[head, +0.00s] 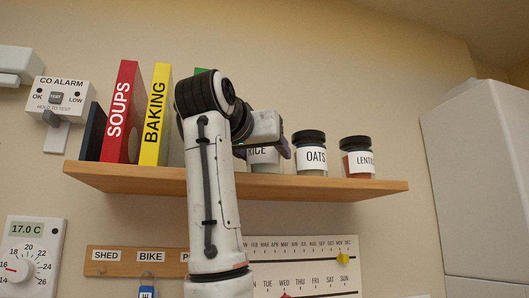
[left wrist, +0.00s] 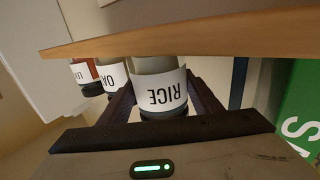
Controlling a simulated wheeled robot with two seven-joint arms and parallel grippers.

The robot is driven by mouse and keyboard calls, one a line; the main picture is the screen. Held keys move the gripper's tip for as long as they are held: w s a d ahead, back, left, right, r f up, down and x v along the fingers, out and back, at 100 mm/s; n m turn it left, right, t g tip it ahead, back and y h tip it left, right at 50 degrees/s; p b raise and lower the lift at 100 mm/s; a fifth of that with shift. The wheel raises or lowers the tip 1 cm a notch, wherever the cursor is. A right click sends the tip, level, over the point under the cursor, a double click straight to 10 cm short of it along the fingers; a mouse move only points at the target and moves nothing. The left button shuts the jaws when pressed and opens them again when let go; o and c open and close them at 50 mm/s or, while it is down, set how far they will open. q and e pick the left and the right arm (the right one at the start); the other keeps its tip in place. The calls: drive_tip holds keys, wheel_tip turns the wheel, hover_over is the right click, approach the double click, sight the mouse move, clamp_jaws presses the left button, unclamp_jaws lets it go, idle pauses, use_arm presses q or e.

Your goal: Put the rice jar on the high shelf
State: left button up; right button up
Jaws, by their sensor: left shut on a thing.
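The rice jar (head: 263,156) is a clear jar with a white RICE label, and it is over the high shelf (head: 330,188), left of the oats jar. My left gripper (head: 264,150) is shut around its sides, and my arm hides much of it. In the left wrist view, which is upside down, the rice jar (left wrist: 160,88) sits between the two dark fingers. The shelf's front edge (left wrist: 200,40) runs across its base there, so I cannot tell whether the base touches the board. The jar looks upright. My right gripper is not in view.
The oats jar (head: 311,155) and lentils jar (head: 358,158) stand to the right on the shelf. The red SOUPS book (head: 120,115), yellow BAKING book (head: 156,115) and a green book (left wrist: 300,115) stand to the left. A white cabinet (head: 475,180) is at the far right.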

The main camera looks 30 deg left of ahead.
use_arm(q)
drive_tip(key=shift+s+r, duration=0.1)
drive_tip(key=shift+s, duration=0.05)
drive_tip(key=o, duration=1.5)
drive_tip(key=shift+f, duration=0.2)
drive_tip(key=shift+c, duration=0.2)
drive_tip(key=shift+r, duration=0.15)
drive_tip(key=shift+s+d, duration=0.1)
drive_tip(key=shift+s, duration=0.1)
drive_tip(key=b+v, duration=0.4)
drive_tip(key=v, duration=0.7)
drive_tip(key=shift+s, duration=0.3)
drive_tip(key=shift+d, duration=0.1)
